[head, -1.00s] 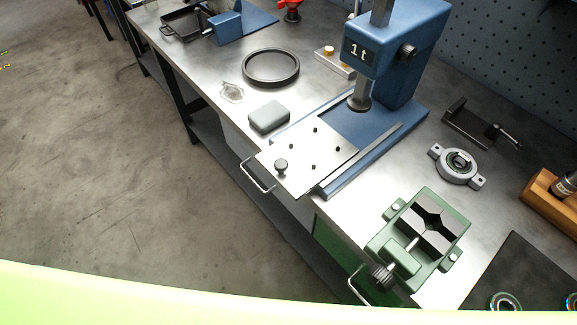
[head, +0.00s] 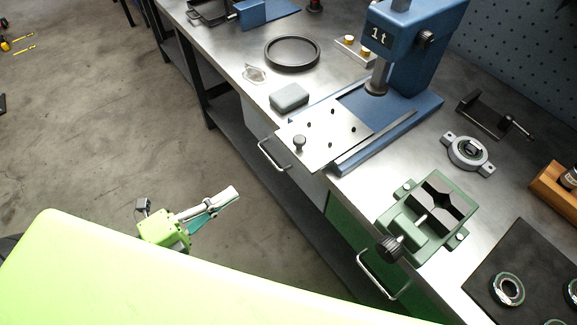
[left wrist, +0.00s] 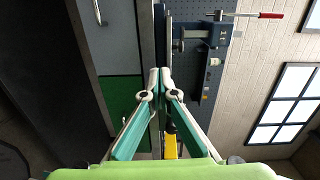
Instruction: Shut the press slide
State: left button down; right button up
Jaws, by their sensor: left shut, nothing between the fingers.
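The blue press (head: 415,65), marked 1t, stands on the workbench in the head view. Its slide (head: 318,138) is a pale metal plate with several dark pins and a dark knob (head: 299,143). The slide is pulled out toward the bench's front edge, clear of the ram (head: 377,80). My left gripper (head: 226,197) is shut and empty, in front of the bench and apart from the slide. Its fingertips also show closed together in the left wrist view (left wrist: 160,75). My right gripper is not in view.
A grey block (head: 289,96) and a black ring (head: 292,53) lie left of the press. A green vise (head: 428,215) stands to the right, near the front edge. Drawer handles (head: 273,155) stick out below the bench top. The floor in front is clear.

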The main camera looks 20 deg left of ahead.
pick_arm(q)
jog(key=d+r+m, duration=0.1)
jog(key=r, duration=0.1)
jog(key=p, duration=0.3)
send_near(302, 151)
jog(key=shift+h, duration=0.3)
jog(key=x, duration=0.4)
jog(key=shift+w+f, duration=0.2)
jog(key=shift+f, duration=0.1)
jog(key=shift+w+d+f, duration=0.1)
jog(key=shift+w+d, duration=0.15)
jog(key=shift+w, duration=0.05)
jog(key=shift+w+d, duration=0.1)
jog(key=shift+p+x, duration=0.3)
jog(key=shift+x, duration=2)
jog(key=shift+f, duration=0.1)
